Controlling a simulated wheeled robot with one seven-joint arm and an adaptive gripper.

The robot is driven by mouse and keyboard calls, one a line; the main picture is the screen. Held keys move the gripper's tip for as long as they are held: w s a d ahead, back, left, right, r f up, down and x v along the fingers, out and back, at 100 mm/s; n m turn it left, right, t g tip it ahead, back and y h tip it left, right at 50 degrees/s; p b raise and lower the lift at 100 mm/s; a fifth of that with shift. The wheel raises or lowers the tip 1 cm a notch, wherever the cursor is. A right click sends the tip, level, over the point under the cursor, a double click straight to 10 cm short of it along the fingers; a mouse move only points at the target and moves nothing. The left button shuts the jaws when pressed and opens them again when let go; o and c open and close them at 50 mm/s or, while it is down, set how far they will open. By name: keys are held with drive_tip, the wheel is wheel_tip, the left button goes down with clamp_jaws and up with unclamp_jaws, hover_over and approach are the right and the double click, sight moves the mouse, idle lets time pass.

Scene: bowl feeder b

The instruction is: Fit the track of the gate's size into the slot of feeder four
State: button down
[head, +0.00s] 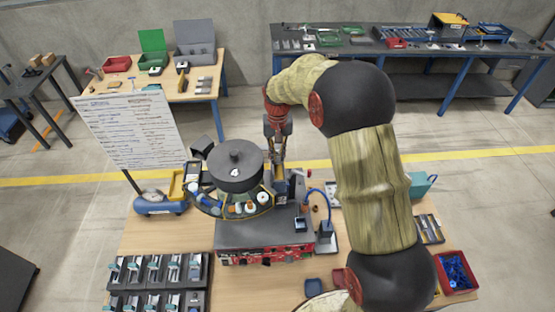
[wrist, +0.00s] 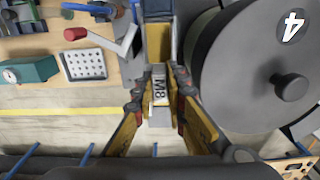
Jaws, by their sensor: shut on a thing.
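Feeder four is the dark round bowl (head: 232,180) with a lid marked 4, standing on a grey base on the near table. The lid (wrist: 250,65) fills the right of the wrist view. My gripper (head: 277,148) points down just right of the bowl. In the wrist view its yellow-sided fingers (wrist: 158,100) are shut on a grey track marked M8 (wrist: 159,85). The track's far end is near a grey and yellow channel (wrist: 158,30) beside the bowl; I cannot tell whether it touches. The slot and the gate's size marking cannot be made out.
A whiteboard with writing (head: 130,125) stands left of the feeder. Rows of grey track-like parts (head: 155,275) lie at the front left. A red bin with blue pieces (head: 456,272) is at the right. A blue hose (head: 322,196) curves close right of the gripper.

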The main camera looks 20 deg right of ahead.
sight(277, 161)
drive_tip(key=shift+f+p, duration=0.5)
drive_tip(key=shift+f, duration=1.05)
drive_tip(key=c, duration=1.8)
unclamp_jaws()
